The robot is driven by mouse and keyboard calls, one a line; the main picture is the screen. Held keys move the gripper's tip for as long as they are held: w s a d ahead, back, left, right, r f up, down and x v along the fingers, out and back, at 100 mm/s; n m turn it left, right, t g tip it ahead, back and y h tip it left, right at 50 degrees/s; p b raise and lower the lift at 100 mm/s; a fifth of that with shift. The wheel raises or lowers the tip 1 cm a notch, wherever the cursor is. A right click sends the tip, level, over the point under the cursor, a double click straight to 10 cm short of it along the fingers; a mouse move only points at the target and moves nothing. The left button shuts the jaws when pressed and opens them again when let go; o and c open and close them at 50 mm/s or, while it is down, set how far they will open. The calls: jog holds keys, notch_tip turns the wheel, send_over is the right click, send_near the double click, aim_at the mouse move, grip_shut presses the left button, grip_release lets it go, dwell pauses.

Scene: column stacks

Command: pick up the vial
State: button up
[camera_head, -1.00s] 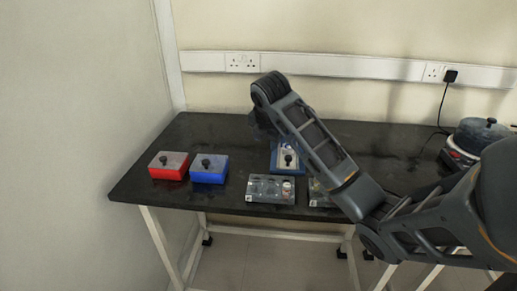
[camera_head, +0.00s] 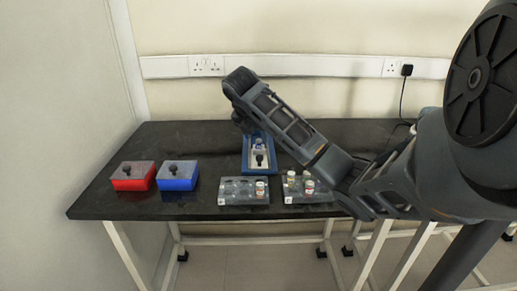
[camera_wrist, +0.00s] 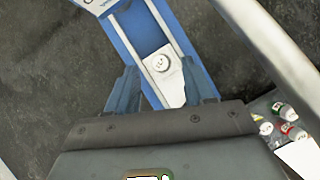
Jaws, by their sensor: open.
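Several small vials with coloured caps stand in two clear racks in the head view. One vial (camera_head: 260,188) is in the left rack, and a group of vials (camera_head: 309,186) is in the right rack. In the wrist view, vials with white, red and green caps (camera_wrist: 286,111) show at the right edge, outside my fingers. My gripper (camera_wrist: 158,75) is open and empty, pointing down over a blue tray (camera_wrist: 125,32). A pale plate with a round knob (camera_wrist: 161,62) lies between its fingers in the picture. Contact cannot be told. The task does not say which vial.
A red box (camera_head: 133,183) and a blue box (camera_head: 177,184), both with knobbed grey lids, stand at the left. The left rack (camera_head: 232,197) and right rack (camera_head: 325,197) sit near the black table's front edge.

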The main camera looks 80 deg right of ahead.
aim_at(259, 146)
jog(key=shift+x, duration=1.45)
jog(key=shift+c, duration=0.2)
grip_shut()
